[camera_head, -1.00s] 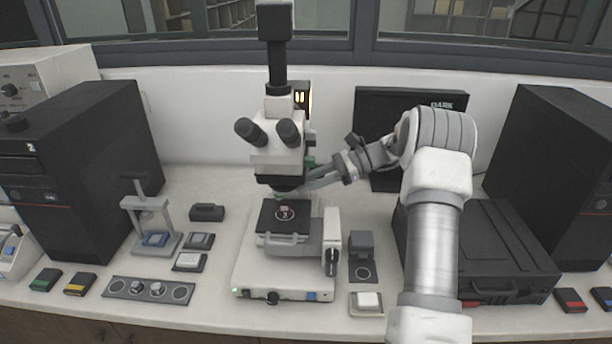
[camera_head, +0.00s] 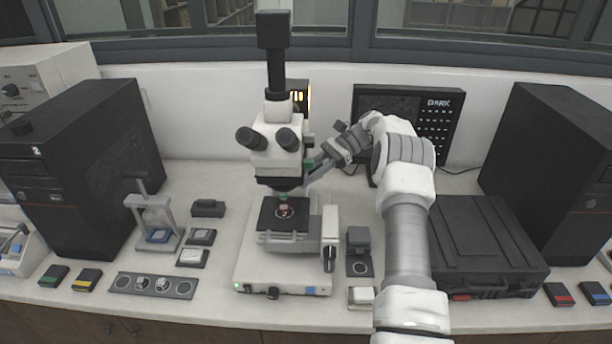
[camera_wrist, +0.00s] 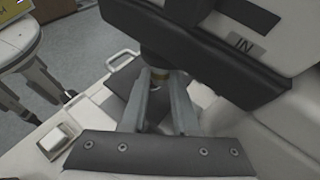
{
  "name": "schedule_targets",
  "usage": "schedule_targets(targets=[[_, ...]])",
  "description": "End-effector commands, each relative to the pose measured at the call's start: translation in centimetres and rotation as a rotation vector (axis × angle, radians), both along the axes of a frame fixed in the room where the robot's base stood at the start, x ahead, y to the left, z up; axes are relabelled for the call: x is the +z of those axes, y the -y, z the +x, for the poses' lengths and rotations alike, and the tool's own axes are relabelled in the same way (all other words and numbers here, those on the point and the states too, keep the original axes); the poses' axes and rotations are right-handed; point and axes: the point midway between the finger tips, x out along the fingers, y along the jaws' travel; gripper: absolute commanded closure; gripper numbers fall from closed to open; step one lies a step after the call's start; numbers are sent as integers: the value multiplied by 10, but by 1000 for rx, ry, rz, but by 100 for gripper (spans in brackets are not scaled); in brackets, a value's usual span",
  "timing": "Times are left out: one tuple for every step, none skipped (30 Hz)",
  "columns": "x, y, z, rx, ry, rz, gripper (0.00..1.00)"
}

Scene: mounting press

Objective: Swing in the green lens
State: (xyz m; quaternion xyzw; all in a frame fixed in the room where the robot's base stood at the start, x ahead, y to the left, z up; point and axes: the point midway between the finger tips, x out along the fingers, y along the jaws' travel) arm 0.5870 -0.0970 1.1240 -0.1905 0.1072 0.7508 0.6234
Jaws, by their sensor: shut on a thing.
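The microscope (camera_head: 277,152) stands at the middle of the bench, its lenses under the head. A small green patch (camera_head: 283,196) shows low under the head, above the stage, and another green patch (camera_head: 309,166) shows at the head's right side. My gripper (camera_head: 303,187) reaches in from the right, just below the head. In the wrist view its two fingers (camera_wrist: 161,92) are closed about a short lens with a yellowish band (camera_wrist: 159,73), under the dark nosepiece. The fingers hide most of that lens, and I cannot tell whether it is the green one.
The black stage (camera_head: 268,212) holds a small reddish sample (camera_head: 284,210) close below the lenses. A monitor (camera_head: 405,110) reading "DARK" stands behind my arm. A black case (camera_head: 480,250) lies to the right. A small press (camera_head: 156,220) and small blocks stand left.

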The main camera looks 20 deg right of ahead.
Motion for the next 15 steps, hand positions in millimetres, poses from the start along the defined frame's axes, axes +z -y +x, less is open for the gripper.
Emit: schedule_targets(targets=[[1, -2, 0, 4, 0, 5, 100], [1, -2, 0, 5, 0, 5, 100], [1, -2, 0, 5, 0, 5, 100], [1, -2, 0, 4, 0, 5, 100], [1, -2, 0, 4, 0, 5, 100], [1, -2, 0, 4, 0, 6, 100], [1, -2, 0, 4, 0, 6, 100], [1, -2, 0, 4, 0, 6, 100], [1, -2, 0, 4, 0, 6, 100], [1, -2, 0, 4, 0, 6, 68], [1, -2, 0, 4, 0, 5, 63], [1, -2, 0, 4, 0, 5, 59], [1, -2, 0, 4, 0, 5, 59], [1, -2, 0, 3, 0, 4, 59], [1, -2, 0, 3, 0, 4, 59]])
